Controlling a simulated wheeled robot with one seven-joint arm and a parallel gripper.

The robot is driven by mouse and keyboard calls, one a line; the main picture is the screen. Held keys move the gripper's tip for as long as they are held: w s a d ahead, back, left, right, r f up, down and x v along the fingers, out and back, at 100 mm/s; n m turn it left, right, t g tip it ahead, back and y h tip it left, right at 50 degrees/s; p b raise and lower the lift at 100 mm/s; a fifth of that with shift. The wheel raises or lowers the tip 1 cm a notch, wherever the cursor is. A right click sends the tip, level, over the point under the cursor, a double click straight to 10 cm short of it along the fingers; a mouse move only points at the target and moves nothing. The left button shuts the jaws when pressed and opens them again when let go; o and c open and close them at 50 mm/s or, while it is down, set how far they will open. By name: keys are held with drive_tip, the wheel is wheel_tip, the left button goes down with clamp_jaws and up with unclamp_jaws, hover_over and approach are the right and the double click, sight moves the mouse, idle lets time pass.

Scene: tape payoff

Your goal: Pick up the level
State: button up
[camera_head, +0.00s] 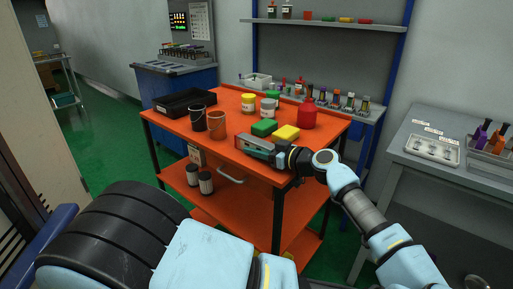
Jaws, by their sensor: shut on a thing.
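My gripper (274,154) is at the front edge of the orange cart top, with my arm reaching in from the right. It is shut on the level (254,146), a long, narrow grey and teal bar that points left from the gripper. The level lies low at the front edge of the cart top. I cannot tell whether it touches the surface. The fingertips are small and partly hidden.
The orange cart (185,124) also carries a black tray (180,103), two buckets, a green block (264,128), a yellow block (286,133), a red container (307,115) and some jars. Shelves and a grey bench (415,168) stand beyond, at the right.

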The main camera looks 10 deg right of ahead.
clamp_jaws()
